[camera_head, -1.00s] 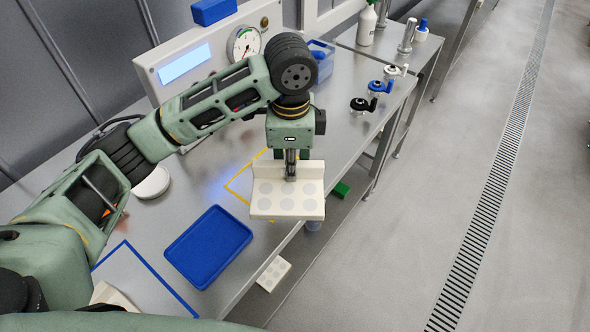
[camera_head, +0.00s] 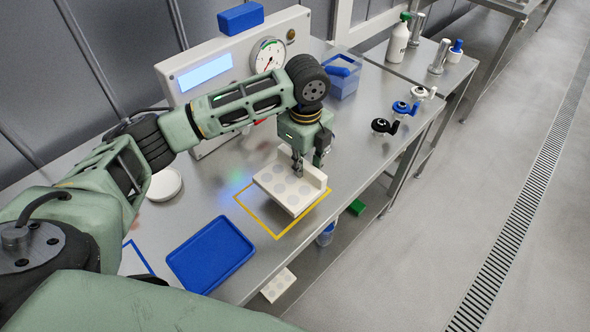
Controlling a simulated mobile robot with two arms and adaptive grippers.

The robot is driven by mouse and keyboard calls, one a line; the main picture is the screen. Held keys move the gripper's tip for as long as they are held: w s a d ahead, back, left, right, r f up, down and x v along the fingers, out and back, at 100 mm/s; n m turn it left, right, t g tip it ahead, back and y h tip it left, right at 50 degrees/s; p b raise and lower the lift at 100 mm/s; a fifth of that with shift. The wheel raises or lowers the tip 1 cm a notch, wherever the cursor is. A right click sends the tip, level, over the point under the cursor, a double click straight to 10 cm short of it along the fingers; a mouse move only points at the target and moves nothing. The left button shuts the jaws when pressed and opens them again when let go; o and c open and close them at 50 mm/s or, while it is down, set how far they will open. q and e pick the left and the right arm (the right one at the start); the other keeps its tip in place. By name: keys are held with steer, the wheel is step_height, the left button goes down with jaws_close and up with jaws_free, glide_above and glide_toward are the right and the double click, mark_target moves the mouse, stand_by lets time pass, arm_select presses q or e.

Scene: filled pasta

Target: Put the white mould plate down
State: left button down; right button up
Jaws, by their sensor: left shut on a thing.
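The white mould plate (camera_head: 283,188) has round grey marks on its face and a raised wall along one edge. My left gripper (camera_head: 298,170) is shut on that wall. The plate is over the yellow outlined area (camera_head: 262,220) on the steel table (camera_head: 190,205), turned roughly in line with it. I cannot tell whether its underside touches the table. The plate hides the far part of the outline. My right gripper is not in view.
A blue tray (camera_head: 211,254) lies left of the yellow outline. A white round dish (camera_head: 164,184) is behind it. A machine with a gauge (camera_head: 268,55) stands at the back. Black, blue and white handled valves (camera_head: 384,127) stand at right. Another dotted plate (camera_head: 278,285) is below the table edge.

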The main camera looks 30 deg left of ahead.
arm_select(q)
steer(key=shift+w+a+f, duration=0.2)
steer(key=shift+a+f, duration=0.2)
steer(key=shift+a, duration=0.2)
steer(key=shift+w+a+f, duration=0.2)
steer(key=shift+a+f, duration=0.2)
steer(key=shift+a, duration=0.2)
step_height(320, 180, down, 3)
steer(key=shift+f+p, duration=0.1)
steer(key=shift+p, duration=0.65)
steer(key=shift+f, duration=0.4)
steer(key=c, duration=1.6)
jaws_free()
steer(key=shift+f, duration=0.1)
steer(key=shift+c, duration=0.2)
step_height(320, 180, up, 12)
steer(key=b, duration=0.2)
steer(key=shift+b, duration=0.3)
